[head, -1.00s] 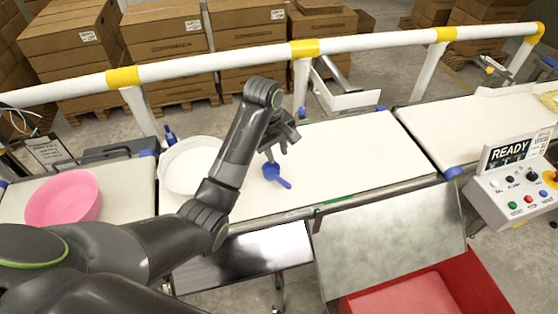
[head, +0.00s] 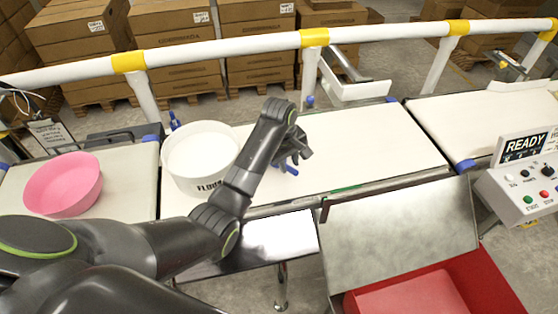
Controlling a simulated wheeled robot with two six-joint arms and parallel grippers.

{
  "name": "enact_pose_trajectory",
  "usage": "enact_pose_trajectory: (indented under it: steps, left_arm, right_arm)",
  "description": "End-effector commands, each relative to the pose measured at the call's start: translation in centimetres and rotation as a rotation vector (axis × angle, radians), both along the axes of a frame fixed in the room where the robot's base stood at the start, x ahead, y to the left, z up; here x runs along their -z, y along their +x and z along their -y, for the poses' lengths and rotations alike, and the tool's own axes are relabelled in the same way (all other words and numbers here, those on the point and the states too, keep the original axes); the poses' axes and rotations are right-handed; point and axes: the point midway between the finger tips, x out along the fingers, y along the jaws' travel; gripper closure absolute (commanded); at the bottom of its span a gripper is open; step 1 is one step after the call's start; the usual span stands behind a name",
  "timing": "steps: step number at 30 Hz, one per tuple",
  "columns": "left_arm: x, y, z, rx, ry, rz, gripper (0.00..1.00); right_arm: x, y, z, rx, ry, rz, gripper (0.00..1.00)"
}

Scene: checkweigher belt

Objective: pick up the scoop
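The blue scoop (head: 289,169) lies on the white belt near its front edge. Only small blue parts of it show, because my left gripper covers the rest. My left gripper (head: 291,157) is down over the scoop, with its dark fingers at it. I cannot tell whether the fingers are open or closed on it. My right gripper is not in view.
A white tub (head: 190,183) with dark lettering stands on the belt left of my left wrist. A pink bowl (head: 63,205) is further left. A white rail (head: 220,48) runs behind. A READY control box (head: 525,195) is at right. A red bin (head: 490,280) is below. The belt's middle (head: 380,140) is clear.

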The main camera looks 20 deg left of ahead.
Motion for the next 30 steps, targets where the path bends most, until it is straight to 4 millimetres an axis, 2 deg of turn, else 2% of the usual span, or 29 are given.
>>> enact_pose_trajectory:
  steps: [6, 15, 24, 30]
  left_arm:
    - [1.6, 0.1, 0.2, -0.001, 0.0, -0.004, 0.72]
    - [5.0, 0.6, 0.5, 0.0, -0.001, -0.001, 0.72]
    - [5.4, 0.6, 0.5, 0.0, 0.0, 0.0, 0.72]
    - [5.4, 0.6, 0.5, 0.0, 0.001, 0.001, 0.98]
  right_arm:
    - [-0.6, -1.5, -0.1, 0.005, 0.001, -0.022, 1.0]
    - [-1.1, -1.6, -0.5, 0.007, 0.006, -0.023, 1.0]
    - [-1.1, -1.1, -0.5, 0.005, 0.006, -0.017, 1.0]
    - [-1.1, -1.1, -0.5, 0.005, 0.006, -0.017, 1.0]
